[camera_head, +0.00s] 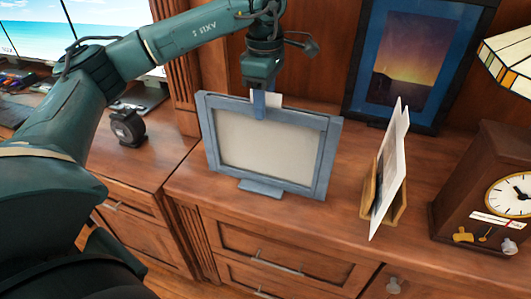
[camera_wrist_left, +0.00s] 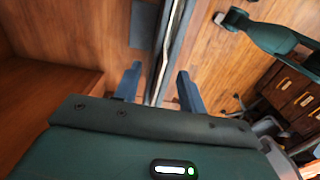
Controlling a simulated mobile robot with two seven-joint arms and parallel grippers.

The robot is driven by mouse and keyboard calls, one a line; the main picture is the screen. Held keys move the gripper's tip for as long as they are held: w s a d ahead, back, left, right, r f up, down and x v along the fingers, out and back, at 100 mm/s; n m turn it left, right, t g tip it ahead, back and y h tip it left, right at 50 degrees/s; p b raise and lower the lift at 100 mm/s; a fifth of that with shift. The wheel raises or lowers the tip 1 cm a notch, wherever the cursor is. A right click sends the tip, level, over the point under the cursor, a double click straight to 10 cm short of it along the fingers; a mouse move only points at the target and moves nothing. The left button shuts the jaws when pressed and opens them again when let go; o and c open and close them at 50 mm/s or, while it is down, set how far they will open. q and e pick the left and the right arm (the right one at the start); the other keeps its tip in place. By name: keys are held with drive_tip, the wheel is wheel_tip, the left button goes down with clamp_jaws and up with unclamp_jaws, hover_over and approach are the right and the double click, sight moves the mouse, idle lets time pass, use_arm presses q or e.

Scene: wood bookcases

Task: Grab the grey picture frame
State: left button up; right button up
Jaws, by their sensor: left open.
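The grey picture frame (camera_head: 268,143) stands upright on the wooden cabinet top in the head view, with a blue-grey border, a pale blank panel and a small foot in front. My left gripper (camera_head: 260,100) points down at the middle of its top edge, one finger showing in front of the border. In the left wrist view the gripper (camera_wrist_left: 158,86) is open, and the thin edge of the frame (camera_wrist_left: 170,45) runs between its two fingers with gaps on both sides. Part of the top edge is hidden by the gripper in the head view. My right gripper is in neither view.
A white card on a wooden stand (camera_head: 391,170) is right of the frame, with a wooden clock (camera_head: 480,185) beyond it. A large blue-matted picture (camera_head: 405,70) leans behind. A black tape-measure-like object (camera_head: 127,127) sits left. Cabinet top before the frame is clear.

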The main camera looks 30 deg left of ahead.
sight(266, 128)
use_arm(q)
drive_tip(key=f, duration=0.3)
drive_tip(key=shift+w+a+f, duration=0.1)
drive_tip(key=shift+w+f, duration=0.1)
drive_tip(key=shift+f, duration=0.1)
clamp_jaws()
idle(1.1)
drive_tip(key=shift+w+r, duration=0.1)
drive_tip(key=shift+r, duration=0.1)
